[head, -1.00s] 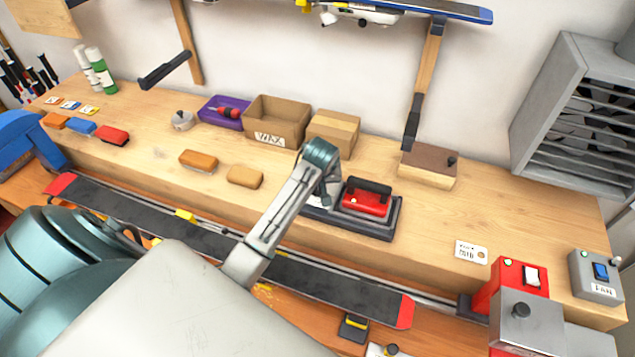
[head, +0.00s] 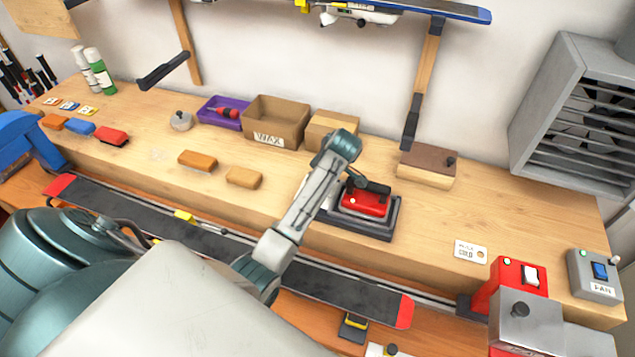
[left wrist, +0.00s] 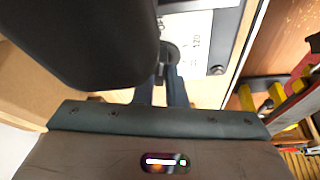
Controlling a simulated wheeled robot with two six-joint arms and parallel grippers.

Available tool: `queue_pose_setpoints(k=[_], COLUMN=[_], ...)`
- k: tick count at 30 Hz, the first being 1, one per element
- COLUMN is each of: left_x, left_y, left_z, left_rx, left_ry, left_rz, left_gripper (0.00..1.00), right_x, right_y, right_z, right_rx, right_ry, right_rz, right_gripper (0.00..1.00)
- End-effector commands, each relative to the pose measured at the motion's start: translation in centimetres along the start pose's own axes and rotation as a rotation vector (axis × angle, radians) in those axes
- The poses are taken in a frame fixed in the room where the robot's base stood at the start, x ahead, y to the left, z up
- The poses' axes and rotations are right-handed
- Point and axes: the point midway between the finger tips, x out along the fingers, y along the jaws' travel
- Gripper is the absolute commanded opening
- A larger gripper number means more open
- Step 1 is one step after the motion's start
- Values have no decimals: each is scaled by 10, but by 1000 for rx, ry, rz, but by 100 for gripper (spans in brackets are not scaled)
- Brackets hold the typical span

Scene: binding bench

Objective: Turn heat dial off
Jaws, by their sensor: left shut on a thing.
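The red waxing iron (head: 365,204) with a black handle sits on its dark stand (head: 388,228) at mid bench. In the left wrist view, a small dark dial (left wrist: 171,51) stands against a white panel (left wrist: 201,40) marked with numbers, including 120. My left gripper (left wrist: 165,76) is shut on the dial, its two fingers reaching up to it. The dial's pointer setting cannot be read. In the head view, my left arm hides the iron's left side and the dial. My right gripper is out of view.
A long dark ski or board (head: 330,290) lies along the front of the bench. The cardboard WAX box (head: 270,128) and wax blocks stand left of the iron. A red switch box (head: 519,275) and a grey fan box (head: 594,277) are at right.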

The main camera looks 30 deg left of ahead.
Motion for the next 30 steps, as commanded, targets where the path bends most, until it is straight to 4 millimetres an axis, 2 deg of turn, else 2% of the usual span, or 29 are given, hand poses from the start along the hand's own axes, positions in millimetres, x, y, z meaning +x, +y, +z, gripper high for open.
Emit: queue_pose_setpoints(k=[9,23,24,27,30], left_x=[-1,-1,-1,-1,-1], left_y=[2,1,1,1,1], left_z=[-1,-1,-1,-1,-1], left_rx=[-92,-106,-106,-105,-104], left_ry=[1,1,1,0,0], left_rz=[-34,-39,-39,-40,-41], left_gripper=[0,0,13,32,33], right_x=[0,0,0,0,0], right_y=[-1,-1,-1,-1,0], right_z=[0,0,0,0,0], right_rx=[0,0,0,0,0], right_ry=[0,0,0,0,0], right_rz=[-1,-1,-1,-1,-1], right_gripper=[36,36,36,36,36])
